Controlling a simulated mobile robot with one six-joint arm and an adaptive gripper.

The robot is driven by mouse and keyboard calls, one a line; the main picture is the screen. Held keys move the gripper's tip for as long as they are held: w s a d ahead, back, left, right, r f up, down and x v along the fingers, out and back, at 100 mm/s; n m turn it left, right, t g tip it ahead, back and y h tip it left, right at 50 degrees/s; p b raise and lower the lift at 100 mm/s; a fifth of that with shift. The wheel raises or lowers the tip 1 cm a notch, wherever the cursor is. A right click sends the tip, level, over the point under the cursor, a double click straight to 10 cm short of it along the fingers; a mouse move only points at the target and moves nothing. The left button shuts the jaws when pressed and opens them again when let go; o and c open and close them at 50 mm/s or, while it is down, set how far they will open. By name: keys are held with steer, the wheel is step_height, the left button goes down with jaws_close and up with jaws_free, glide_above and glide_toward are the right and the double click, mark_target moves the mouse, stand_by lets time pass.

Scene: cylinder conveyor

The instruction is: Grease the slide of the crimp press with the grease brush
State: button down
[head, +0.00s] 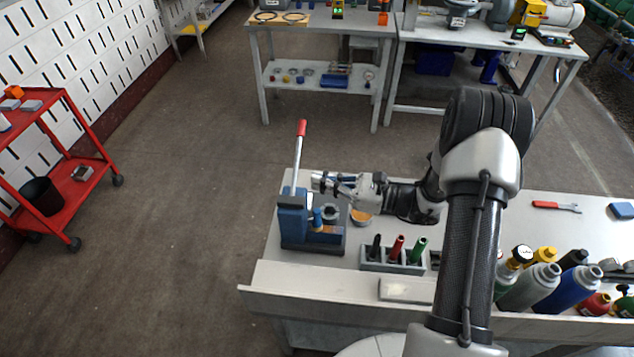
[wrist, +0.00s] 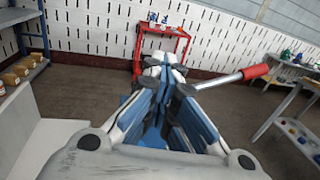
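The blue crimp press (head: 292,226) stands on the bench's left end, its lever raised and tipped with a red grip (head: 301,128). The lever also shows in the wrist view (wrist: 222,81). A small piece with a blue top and tan-orange lower part (head: 318,220) stands upright at the press; I cannot tell if it is the grease brush. My gripper (head: 318,183) is above and right of the press body, just over this piece. In the wrist view my gripper's fingers (wrist: 166,66) converge and meet at the tips. I see nothing held between them. The slide is not clearly visible.
A round tin with orange contents (head: 361,218) sits right of the press. A grey holder (head: 378,266) with black, red and green handles stands in front. Bottles (head: 535,287) crowd the right side. A red-handled wrench (head: 556,207) lies behind them. A red cart (head: 88,178) stands across the floor.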

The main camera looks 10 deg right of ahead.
steer(key=b, duration=0.4)
glide_above(321, 222)
step_height(321, 222, down, 6)
steer(key=shift+w, duration=0.15)
steer(key=shift+f+b, duration=1.15)
steer(key=shift+f, duration=0.45)
stand_by(1.3)
steer(key=shift+d, duration=0.2)
stand_by(0.4)
steer(key=shift+v, duration=1.15)
steer(key=shift+w+f, duration=0.15)
steer(key=shift+w, duration=0.05)
steer(key=shift+w+a+f, duration=0.1)
steer(key=shift+w+a, duration=0.05)
steer(key=shift+a, duration=0.45)
steer(key=shift+w+a+f, duration=0.1)
steer(key=shift+w+a, duration=0.05)
steer(key=shift+a, duration=0.45)
step_height(321, 222, up, 9)
steer(key=p, duration=0.6)
steer(key=shift+r, duration=0.15)
